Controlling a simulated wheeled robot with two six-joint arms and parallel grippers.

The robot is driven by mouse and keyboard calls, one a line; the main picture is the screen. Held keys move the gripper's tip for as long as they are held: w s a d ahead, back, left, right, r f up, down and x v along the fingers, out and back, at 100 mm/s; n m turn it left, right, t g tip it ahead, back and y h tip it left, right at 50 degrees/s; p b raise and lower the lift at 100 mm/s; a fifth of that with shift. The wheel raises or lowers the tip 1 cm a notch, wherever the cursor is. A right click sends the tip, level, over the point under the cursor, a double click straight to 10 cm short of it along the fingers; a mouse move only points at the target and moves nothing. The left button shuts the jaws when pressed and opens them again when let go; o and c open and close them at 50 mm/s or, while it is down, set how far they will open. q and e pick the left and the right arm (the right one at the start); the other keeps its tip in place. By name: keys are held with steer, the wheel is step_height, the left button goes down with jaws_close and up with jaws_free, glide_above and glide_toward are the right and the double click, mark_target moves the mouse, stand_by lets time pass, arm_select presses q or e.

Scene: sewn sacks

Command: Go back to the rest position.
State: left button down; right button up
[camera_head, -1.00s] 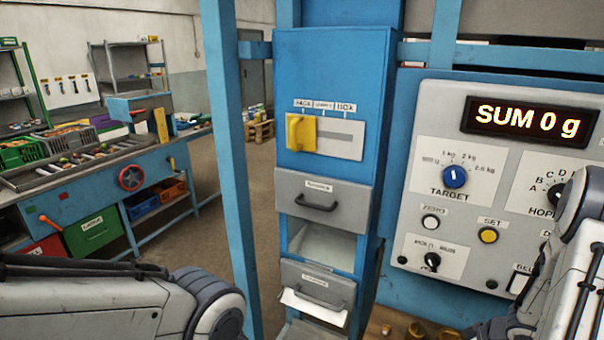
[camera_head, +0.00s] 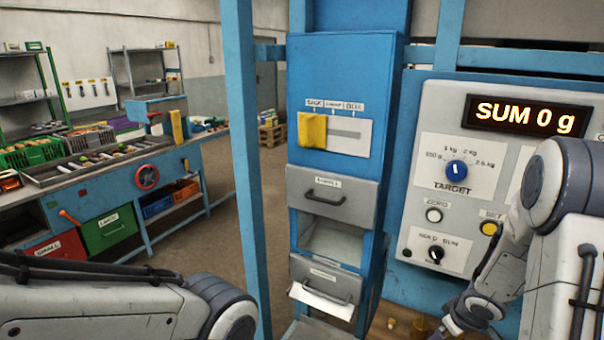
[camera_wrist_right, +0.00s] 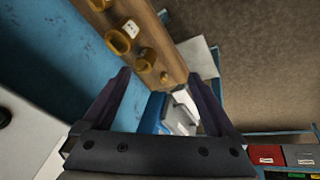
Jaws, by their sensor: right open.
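My right gripper (camera_wrist_right: 160,95) is open in the right wrist view, its two dark fingers apart with nothing between them. Beyond the fingers lie a wooden board with brass-coloured rings and the blue cabinet's lower part. In the head view my right arm comes in from the right and covers part of the control panel (camera_head: 408,200); its gripper fingers do not show there. My left arm lies across the lower left of the head view, and its gripper is out of the picture.
A blue cabinet (camera_head: 345,80) with a yellow slider (camera_head: 312,130) and grey drawers (camera_head: 332,190) stands ahead. A blue post (camera_head: 240,150) is left of it. The wooden board (camera_wrist_right: 150,45) carries several rings. A workbench (camera_head: 110,185) stands back left, with open floor between.

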steer(key=s+a+r+b, duration=0.15)
steer(key=a+r, duration=0.25)
steer(key=a, duration=0.5)
steer(key=s+a+r+b, duration=0.1)
steer(key=s+a+r, duration=0.2)
steer(key=a, duration=0.6)
steer(key=s+a+r+n+g+y+b, duration=0.1)
steer(key=s+a+g, duration=0.1)
steer(key=s+a, duration=0.4)
steer(key=s+a+r+n+g+y+b, duration=0.1)
steer(key=s+a+n+g, duration=0.1)
steer(key=s+a, duration=0.4)
steer(key=s, duration=0.5)
steer(key=shift+s+a+r, duration=0.2)
steer(key=shift+s+a, duration=0.2)
